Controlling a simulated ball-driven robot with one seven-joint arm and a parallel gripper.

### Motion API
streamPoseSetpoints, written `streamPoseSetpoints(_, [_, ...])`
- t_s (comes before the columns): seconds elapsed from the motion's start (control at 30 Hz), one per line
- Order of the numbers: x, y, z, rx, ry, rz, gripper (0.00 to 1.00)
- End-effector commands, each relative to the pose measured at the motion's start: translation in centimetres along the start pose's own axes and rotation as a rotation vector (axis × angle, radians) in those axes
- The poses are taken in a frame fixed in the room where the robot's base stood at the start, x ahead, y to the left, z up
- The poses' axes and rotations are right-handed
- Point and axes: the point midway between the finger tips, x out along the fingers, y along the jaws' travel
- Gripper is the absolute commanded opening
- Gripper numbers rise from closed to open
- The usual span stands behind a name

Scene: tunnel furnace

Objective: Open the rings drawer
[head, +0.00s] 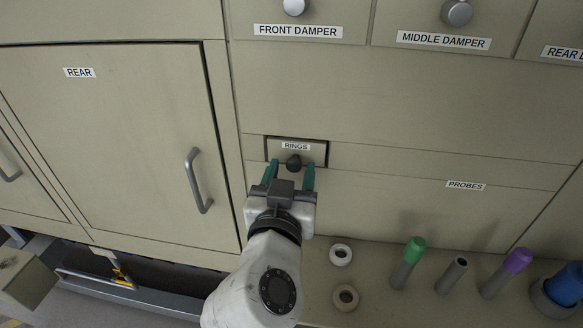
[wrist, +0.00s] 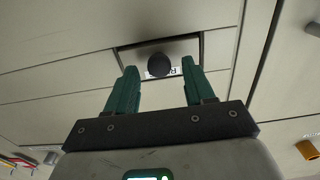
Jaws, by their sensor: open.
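The rings drawer (head: 318,149) is a small beige front labelled RINGS, set in the panel and looking flush with it. It has a round dark knob (head: 293,162) below the label. My gripper (head: 290,174) is open, with its two teal fingers on either side of the knob and pointing at the drawer. In the wrist view, the knob (wrist: 159,65) shows between the fingertips and covers part of the label. I cannot tell whether the fingers reach past the knob. The gripper holds nothing.
A shelf below holds two rings, a white one (head: 341,254) and a tan one (head: 345,297). Upright on it are a green-capped probe (head: 408,262), a grey tube (head: 452,275) and a purple-capped probe (head: 506,272). The REAR door (head: 125,140) with its handle (head: 198,181) is at left.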

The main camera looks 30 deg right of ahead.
Motion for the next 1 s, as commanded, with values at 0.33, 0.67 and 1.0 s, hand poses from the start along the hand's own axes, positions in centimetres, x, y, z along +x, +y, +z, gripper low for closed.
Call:
streamPoseSetpoints(0.33, [0.68, 0.03, 0.03, 0.001, -0.001, 0.0, 0.53])
streamPoseSetpoints(0.67, [0.66, 0.02, 0.03, 0.001, -0.001, 0.0, 0.26])
streamPoseSetpoints(1.0, [0.64, 0.02, 0.03, 0.001, -0.001, 0.0, 0.0])
